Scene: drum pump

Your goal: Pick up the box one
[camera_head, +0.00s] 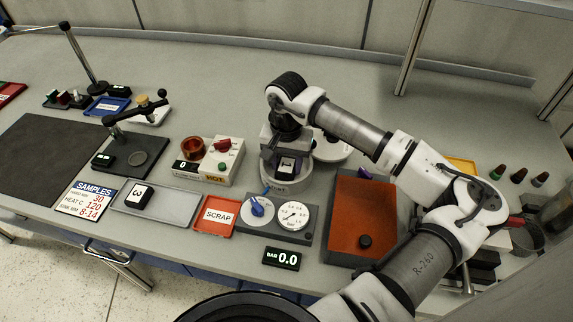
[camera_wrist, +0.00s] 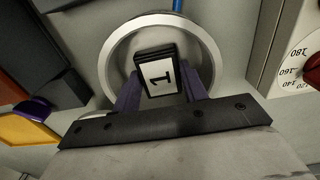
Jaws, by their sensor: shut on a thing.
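Box one (camera_wrist: 160,73) is a small black block with a white label marked 1. In the wrist view it sits between the two purple fingers of my gripper (camera_wrist: 162,90), which is shut on it. In the head view, box one (camera_head: 287,165) shows at the tip of my gripper (camera_head: 286,158), inside the outline of a round, pale-rimmed vessel (camera_head: 289,187). The vessel's rim (camera_wrist: 212,50) rings the box in the wrist view. I cannot tell whether the box touches the vessel's floor.
A red SCRAP tray (camera_head: 216,216), a gauge panel (camera_head: 312,223) and a heater unit (camera_head: 226,176) stand close by. An orange-topped block (camera_head: 360,214) is at right. Open bench lies behind.

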